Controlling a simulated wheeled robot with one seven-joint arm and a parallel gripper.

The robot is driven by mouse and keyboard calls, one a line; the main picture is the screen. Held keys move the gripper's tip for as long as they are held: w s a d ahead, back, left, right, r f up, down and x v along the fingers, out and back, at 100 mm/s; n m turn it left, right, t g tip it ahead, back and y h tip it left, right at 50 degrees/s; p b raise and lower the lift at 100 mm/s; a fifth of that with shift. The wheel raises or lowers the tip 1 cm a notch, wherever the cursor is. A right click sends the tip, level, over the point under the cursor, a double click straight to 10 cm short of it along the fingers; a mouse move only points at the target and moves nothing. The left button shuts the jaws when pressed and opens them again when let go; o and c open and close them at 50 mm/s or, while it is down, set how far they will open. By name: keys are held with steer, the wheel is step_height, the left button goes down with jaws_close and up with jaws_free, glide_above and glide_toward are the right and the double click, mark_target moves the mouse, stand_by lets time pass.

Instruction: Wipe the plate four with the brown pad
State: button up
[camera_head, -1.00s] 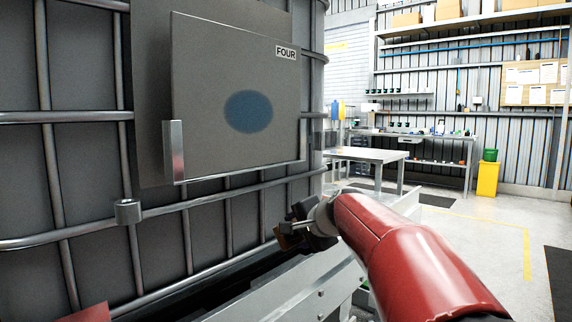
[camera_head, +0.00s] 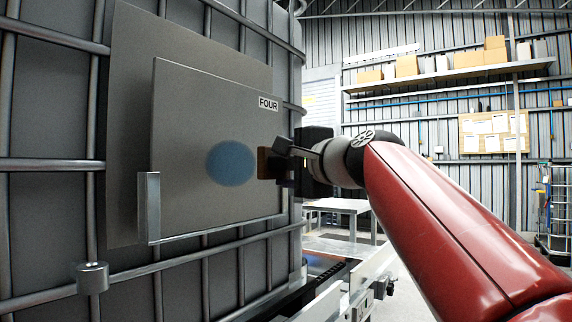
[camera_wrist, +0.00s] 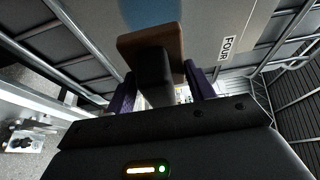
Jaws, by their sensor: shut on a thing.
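Plate four (camera_head: 200,120) is a grey panel with a FOUR label at its upper right, standing upright on a caged tank. A round blue mark (camera_head: 230,163) is on the plate. My gripper (camera_head: 285,167) is at the plate's right side, shut on the brown pad (camera_head: 264,163). The pad is just right of the blue mark, close to the plate; whether it touches cannot be told. In the wrist view the pad (camera_wrist: 150,40) is a brown block on a dark handle between my purple fingers, with the blue mark (camera_wrist: 150,12) just beyond it.
A metal bracket (camera_head: 148,208) is at the plate's lower left corner. Metal cage bars (camera_head: 50,165) run around and below the plate. A grey table (camera_head: 338,206) and a shelf with boxes (camera_head: 450,80) stand further back at right.

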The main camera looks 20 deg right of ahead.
mark_target(219, 181)
steer(key=shift+s, duration=0.1)
steer(key=shift+a, duration=0.2)
steer(key=w+a+p, duration=0.2)
steer(key=w+a, duration=0.2)
steer(key=w, duration=0.1)
steer(key=shift+w, duration=0.3)
steer(key=shift+w, duration=0.1)
stand_by(0.5)
steer(key=shift+w+a+p, duration=0.55)
steer(key=shift+w+a, duration=0.25)
steer(key=shift+w, duration=0.3)
steer(key=shift+s+a+f+b, duration=0.1)
steer(key=shift+s+a+f, duration=0.45)
steer(key=shift+a, duration=0.2)
steer(key=shift+s+a+f+b, duration=0.15)
steer(key=shift+s+a+f, duration=0.4)
steer(key=shift+a, duration=0.2)
steer(key=shift+s+a+f+b, duration=0.1)
steer(key=shift+s+a+f, duration=0.45)
steer(key=shift+a, duration=0.2)
steer(key=shift+w+a, duration=0.15)
steer(key=shift+w, duration=0.15)
